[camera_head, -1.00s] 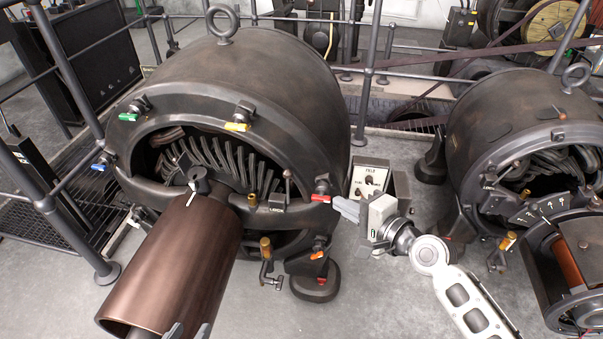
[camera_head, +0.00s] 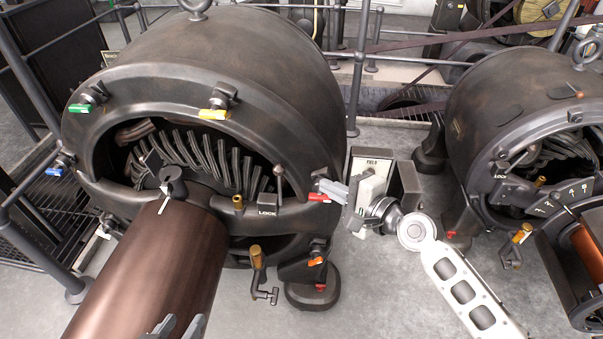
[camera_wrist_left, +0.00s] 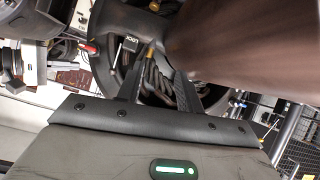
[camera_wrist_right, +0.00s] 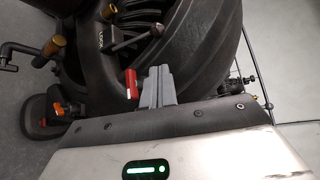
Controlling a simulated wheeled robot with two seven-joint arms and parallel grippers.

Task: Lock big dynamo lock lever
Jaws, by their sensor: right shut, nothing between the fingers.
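The big dynamo (camera_head: 130,95) fills the left of the head view. Its lock lever (camera_head: 280,185), a thin rod with a ball end, stands upright beside the LOCK plate (camera_head: 268,211). The LOCK plate also shows in the right wrist view (camera_wrist_right: 100,38), with the lever (camera_wrist_right: 124,44) beside it. My right gripper (camera_head: 326,187) is shut and empty, right beside the red handle (camera_head: 319,197) and to the right of the lever. In the right wrist view the closed fingers (camera_wrist_right: 157,78) are close to the red handle (camera_wrist_right: 131,84); contact is unclear. My left gripper (camera_head: 176,326) is open at the bottom edge.
A large brown cylinder (camera_head: 150,270) projects from the dynamo's front. Green (camera_head: 80,108), yellow (camera_head: 213,114), blue (camera_head: 54,171) and orange (camera_head: 315,261) handles sit around its rim. A control box (camera_head: 372,165) stands behind my right gripper. A second dynamo (camera_head: 510,110) is at right.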

